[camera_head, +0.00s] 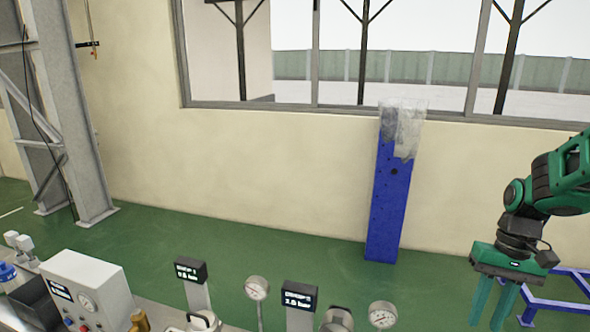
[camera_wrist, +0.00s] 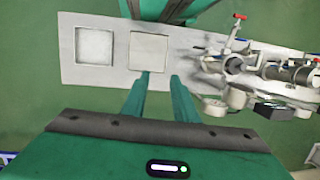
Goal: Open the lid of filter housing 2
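My gripper (camera_head: 492,318) hangs fingers down at the right of the head view, with a gap between its two green fingers. In the wrist view my gripper (camera_wrist: 161,76) also shows its fingers apart, with nothing between them. Two housing tops show at the bottom edge of the head view, a left one (camera_head: 203,321) and a right one (camera_head: 338,319), both mostly cut off. A black display stands by each, the left display (camera_head: 190,271) and the right display (camera_head: 300,295); their lettering is too small to read surely. My gripper is right of both housings, apart from them.
Pressure gauges (camera_head: 257,288) and (camera_head: 382,314) rise beside the housings. A grey control box (camera_head: 85,285) stands left. A blue post (camera_head: 388,205) stands behind.

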